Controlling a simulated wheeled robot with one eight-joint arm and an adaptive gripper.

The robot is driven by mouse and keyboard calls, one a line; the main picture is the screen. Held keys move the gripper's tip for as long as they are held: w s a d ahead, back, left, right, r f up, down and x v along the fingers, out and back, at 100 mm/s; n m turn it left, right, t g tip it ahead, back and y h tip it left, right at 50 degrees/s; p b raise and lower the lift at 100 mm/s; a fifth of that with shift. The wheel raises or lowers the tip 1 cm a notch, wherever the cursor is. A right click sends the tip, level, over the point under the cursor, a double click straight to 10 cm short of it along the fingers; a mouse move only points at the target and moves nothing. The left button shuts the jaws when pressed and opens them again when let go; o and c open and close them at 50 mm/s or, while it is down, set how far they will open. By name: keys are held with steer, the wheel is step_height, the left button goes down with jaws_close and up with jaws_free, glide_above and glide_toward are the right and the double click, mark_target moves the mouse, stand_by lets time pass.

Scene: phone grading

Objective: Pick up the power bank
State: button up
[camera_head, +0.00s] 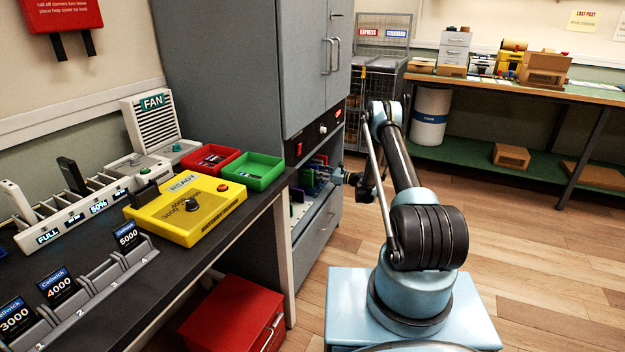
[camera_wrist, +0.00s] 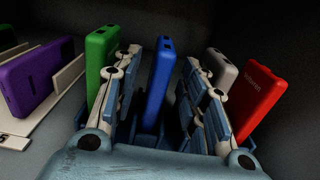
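Several power banks stand upright in the open cabinet bay. In the wrist view a blue one (camera_wrist: 160,80) is between the two fingers of my gripper (camera_wrist: 165,65), with a visible gap on each side. A green one (camera_wrist: 101,58) stands left of the left finger. A grey one (camera_wrist: 221,69) and a red one (camera_wrist: 256,98) stand by the right finger.
The grey cabinet (camera_head: 225,70) has bay walls around my gripper and a drawer (camera_head: 318,228) below. Left is a dark bench with a yellow battery tester (camera_head: 195,213), a red tray (camera_head: 210,160) and a green tray (camera_head: 250,171). A red box (camera_head: 235,315) stands on the floor. The floor at right is clear.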

steer(key=shift+x, duration=1.55)
jaws_close()
